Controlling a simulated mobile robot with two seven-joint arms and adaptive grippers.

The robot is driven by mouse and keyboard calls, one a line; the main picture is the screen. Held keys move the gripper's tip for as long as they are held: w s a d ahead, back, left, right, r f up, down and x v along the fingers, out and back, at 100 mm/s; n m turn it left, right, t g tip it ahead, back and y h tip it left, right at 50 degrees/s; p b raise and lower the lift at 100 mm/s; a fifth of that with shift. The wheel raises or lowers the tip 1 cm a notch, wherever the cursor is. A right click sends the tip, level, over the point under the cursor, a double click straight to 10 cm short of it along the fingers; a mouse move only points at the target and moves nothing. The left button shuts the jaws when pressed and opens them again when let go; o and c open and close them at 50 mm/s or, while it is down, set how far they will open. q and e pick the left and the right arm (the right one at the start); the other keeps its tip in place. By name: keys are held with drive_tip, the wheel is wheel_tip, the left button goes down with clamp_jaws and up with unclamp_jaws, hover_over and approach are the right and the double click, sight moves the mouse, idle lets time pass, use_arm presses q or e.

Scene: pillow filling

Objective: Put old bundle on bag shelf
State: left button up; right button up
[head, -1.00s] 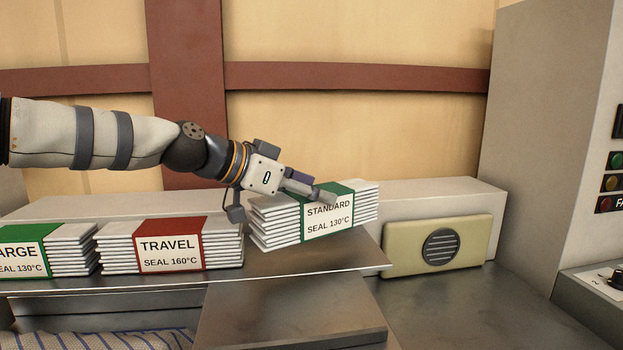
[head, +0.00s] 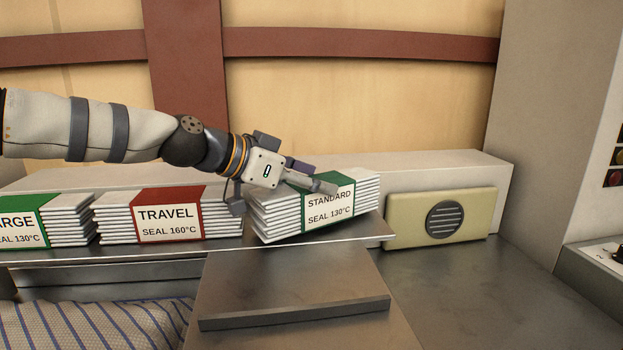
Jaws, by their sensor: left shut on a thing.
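The bundle labelled STANDARD, SEAL 130°C (head: 330,212) is a stack of white bags with a green and white band. It is tilted, right end up, over the right end of the metal bag shelf (head: 300,238). Its lower left part is at the shelf surface; I cannot tell how much of it touches. My left gripper (head: 325,187) is shut on this bundle from the upper left. The far finger is hidden behind the bundle. My right gripper is not in view. No label here marks a bundle as old.
A TRAVEL bundle (head: 168,216) with a red band stands on the shelf just left of the held one. A green-banded bundle (head: 40,222) is at far left. A cream box with a round grille (head: 440,217) stands right of the shelf. Striped fabric (head: 90,325) lies below.

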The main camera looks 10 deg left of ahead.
sight(258, 196)
use_arm(q)
drive_tip(key=shift+f, duration=0.3)
drive_tip(key=o, duration=1.8)
drive_tip(key=shift+f, duration=0.1)
drive_tip(key=v, duration=1.1)
drive_tip(key=shift+s+d, duration=0.1)
drive_tip(key=shift+s, duration=0.1)
drive_tip(key=shift+s+a+r, duration=0.2)
drive_tip(key=shift+s+a, duration=0.05)
drive_tip(key=shift+a, duration=0.2)
